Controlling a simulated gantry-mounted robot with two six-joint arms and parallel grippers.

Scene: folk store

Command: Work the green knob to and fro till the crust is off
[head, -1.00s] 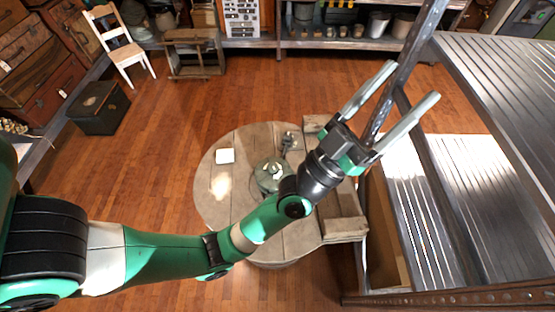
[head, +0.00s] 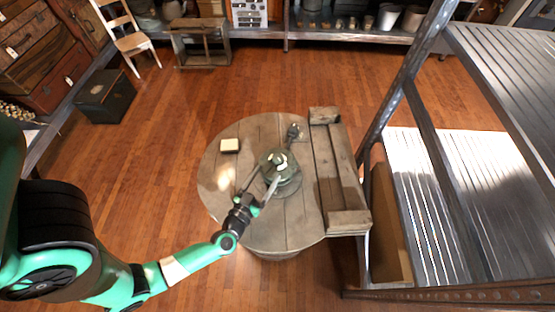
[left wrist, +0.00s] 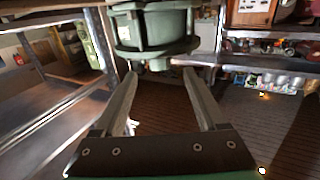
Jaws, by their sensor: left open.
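A grey-green round metal body (head: 283,180) stands on the round wooden table (head: 225,180), with a pale part on top. In the left wrist view a green cylindrical body (left wrist: 155,28) fills the upper middle, with a small rounded stub under it. I cannot tell which part is the green knob, and I cannot make out any crust. My left gripper (head: 268,170) is open, its two fingers reaching toward the green body from the front left. In the left wrist view the fingertips (left wrist: 159,74) are apart with nothing clearly held between them; contact is unclear. My right gripper is not in view.
A small dark metal fitting (head: 293,132) is behind the body. A wooden crate-like frame (head: 345,222) is at the table's right, beside metal shelving (head: 440,190). Open floor lies left of the table.

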